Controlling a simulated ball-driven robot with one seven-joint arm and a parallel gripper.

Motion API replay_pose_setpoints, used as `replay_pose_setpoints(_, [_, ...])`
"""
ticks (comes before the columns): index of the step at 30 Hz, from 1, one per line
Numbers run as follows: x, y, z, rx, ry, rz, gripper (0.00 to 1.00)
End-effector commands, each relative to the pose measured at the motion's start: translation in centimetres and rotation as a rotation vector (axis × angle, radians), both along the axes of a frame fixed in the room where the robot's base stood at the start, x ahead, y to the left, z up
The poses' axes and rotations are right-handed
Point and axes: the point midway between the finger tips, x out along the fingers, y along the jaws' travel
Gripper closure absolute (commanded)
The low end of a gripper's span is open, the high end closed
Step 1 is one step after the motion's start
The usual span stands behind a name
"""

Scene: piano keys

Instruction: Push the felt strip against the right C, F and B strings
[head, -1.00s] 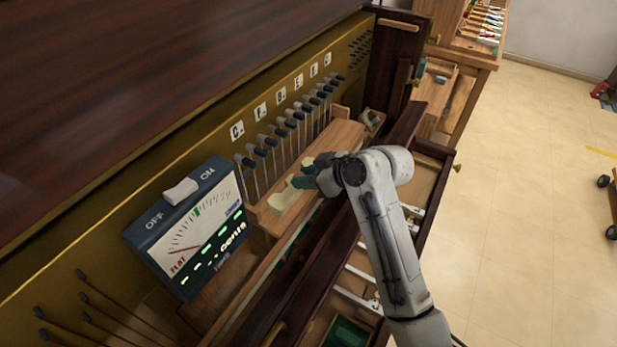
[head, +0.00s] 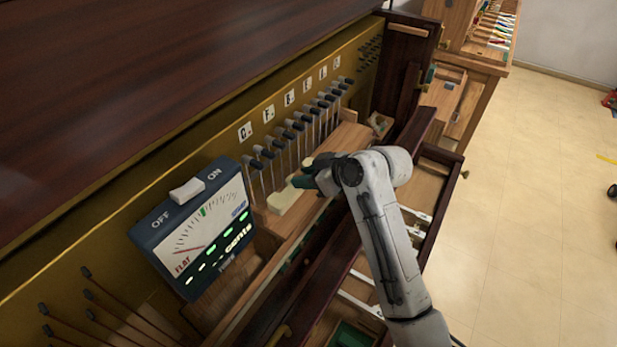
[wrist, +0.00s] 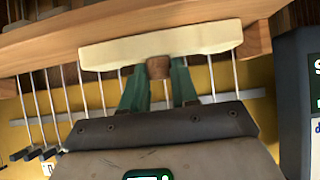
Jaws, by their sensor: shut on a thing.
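The cream felt strip (head: 285,202) is at the lower part of the strings, above the wooden ledge. In the wrist view the strip (wrist: 190,42) lies lengthwise across several strings. My gripper (head: 305,181) is shut on the strip's brown handle, and its green fingers (wrist: 158,85) sit either side of the handle (wrist: 158,67). The strings (head: 262,183) run up to dark-headed pins under the labels C (head: 245,131), F (head: 268,113) and B (head: 290,98). I cannot tell whether the strip touches the strings.
A blue tuner (head: 195,228) with a dial and green lights stands left of the strip. A dark wooden rail (head: 325,262) runs below my arm. Open floor lies at the right.

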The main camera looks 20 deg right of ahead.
Motion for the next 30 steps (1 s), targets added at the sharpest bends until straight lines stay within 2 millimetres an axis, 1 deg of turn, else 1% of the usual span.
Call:
replay_pose_setpoints(25, [1.3,0.9,0.0,-0.001,0.000,0.001,1.00])
replay_pose_setpoints(26, [1.3,0.9,0.0,-0.001,0.000,0.001,0.69])
replay_pose_setpoints(30, [1.2,0.9,0.0,-0.001,0.000,0.001,0.56])
